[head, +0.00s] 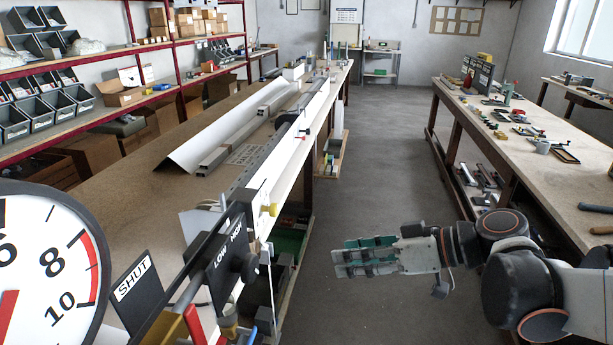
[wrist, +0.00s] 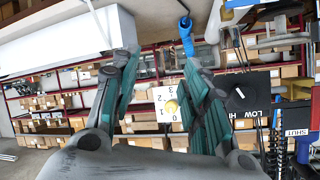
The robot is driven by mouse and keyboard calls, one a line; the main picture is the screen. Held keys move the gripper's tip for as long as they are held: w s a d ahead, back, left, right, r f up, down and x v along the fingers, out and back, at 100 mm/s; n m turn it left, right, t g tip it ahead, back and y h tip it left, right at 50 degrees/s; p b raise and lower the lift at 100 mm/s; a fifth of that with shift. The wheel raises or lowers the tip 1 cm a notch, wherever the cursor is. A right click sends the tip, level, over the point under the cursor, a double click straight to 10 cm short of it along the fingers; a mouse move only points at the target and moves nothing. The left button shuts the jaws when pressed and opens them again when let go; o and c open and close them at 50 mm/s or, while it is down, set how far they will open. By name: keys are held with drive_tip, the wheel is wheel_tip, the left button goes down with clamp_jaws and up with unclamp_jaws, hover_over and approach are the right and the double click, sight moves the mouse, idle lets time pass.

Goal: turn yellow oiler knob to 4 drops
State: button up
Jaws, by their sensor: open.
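The knob's pointer setting is too small to read. In the head view a small yellow knob (head: 272,210) sits at the bench's right edge, beside the black LOW/HIGH panel. My gripper (head: 342,258) is open and empty over the aisle, to the right of the knob and apart from it. Its two green-padded fingers (wrist: 160,62) frame the knob in the wrist view.
The LOW/HIGH panel (head: 232,252), a SHUT sign (head: 132,283) and a large dial gauge (head: 45,265) stand close at the left. A blue-tipped part (wrist: 186,35) shows above my fingers. The grey aisle floor (head: 380,160) is clear; another bench (head: 545,185) stands right.

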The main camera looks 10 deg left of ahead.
sight(277, 209)
wheel_tip(277, 209, up, 7)
drive_tip(key=w+n+g+y+p, duration=0.2)
drive_tip(key=w+n+y+p, duration=0.1)
drive_tip(key=n+y, duration=0.3)
drive_tip(key=a, duration=0.4)
drive_tip(key=a+b, duration=0.1)
drive_tip(key=a, duration=0.4)
drive_tip(key=a+b, duration=0.1)
drive_tip(key=a, duration=0.4)
drive_tip(key=shift+w+a+f, duration=0.1)
drive_tip(key=shift+w+a, duration=0.05)
drive_tip(key=shift+w, duration=0.1)
clamp_jaws()
